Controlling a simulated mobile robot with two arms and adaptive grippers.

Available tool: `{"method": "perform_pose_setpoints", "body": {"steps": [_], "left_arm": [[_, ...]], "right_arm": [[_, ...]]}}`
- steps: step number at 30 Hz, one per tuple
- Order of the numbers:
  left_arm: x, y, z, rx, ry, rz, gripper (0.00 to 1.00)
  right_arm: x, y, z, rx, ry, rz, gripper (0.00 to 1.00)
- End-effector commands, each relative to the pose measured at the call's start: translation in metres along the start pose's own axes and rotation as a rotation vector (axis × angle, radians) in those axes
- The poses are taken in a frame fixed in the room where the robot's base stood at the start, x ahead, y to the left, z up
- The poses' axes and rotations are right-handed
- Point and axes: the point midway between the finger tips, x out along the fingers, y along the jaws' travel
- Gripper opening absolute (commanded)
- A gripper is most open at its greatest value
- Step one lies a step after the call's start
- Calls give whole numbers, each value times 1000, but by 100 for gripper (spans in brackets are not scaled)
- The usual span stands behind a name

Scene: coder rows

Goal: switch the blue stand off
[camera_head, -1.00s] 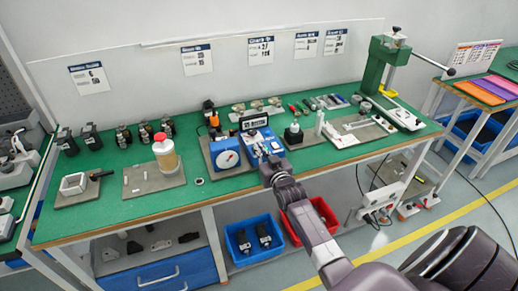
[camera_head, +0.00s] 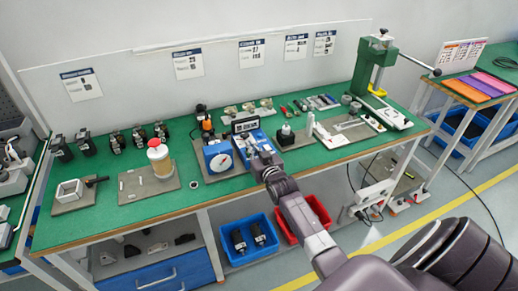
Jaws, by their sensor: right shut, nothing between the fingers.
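The blue stand (camera_head: 239,143) sits on the green bench top near its middle, with a dark display (camera_head: 246,124) standing behind its upper edge. My right arm comes up from the lower right, and my right gripper (camera_head: 259,147) is over the stand, shut and empty. The gripper and wrist hide part of the stand's top, including any switch there. I cannot tell whether the fingers touch it. My left gripper is not in view.
A blue unit with a white round dial (camera_head: 220,160) stands close at the left. A dark block on a grey plate (camera_head: 286,135) is close at the right.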

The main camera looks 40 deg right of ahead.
Motion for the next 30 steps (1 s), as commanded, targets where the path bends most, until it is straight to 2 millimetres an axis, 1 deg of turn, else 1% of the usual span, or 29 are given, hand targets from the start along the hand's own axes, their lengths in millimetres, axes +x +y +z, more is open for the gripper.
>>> {"method": "perform_pose_setpoints", "body": {"steps": [1, 2, 3, 4, 5, 15, 18, 24, 30], "left_arm": [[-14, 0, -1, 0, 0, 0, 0], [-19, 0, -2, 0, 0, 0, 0], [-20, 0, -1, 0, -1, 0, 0], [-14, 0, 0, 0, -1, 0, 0], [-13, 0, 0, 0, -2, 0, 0], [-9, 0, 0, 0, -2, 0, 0], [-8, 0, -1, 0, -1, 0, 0], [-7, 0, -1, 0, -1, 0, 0], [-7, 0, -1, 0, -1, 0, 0]], "right_arm": [[0, 0, -18, -1, 2, 0, 0], [1, 0, -23, -1, 2, -1, 0], [-1, 0, -24, -1, -1, -1, 0], [-6, 0, -18, 0, -2, -2, 0], [-11, 0, -18, 0, -2, -2, 0], [-64, 0, -28, -1, 0, -1, 0], [-77, 0, -32, -1, 0, 0, 0], [-93, 0, -35, 0, 0, -1, 0], [-97, 0, -36, 0, 0, -1, 0]]}}
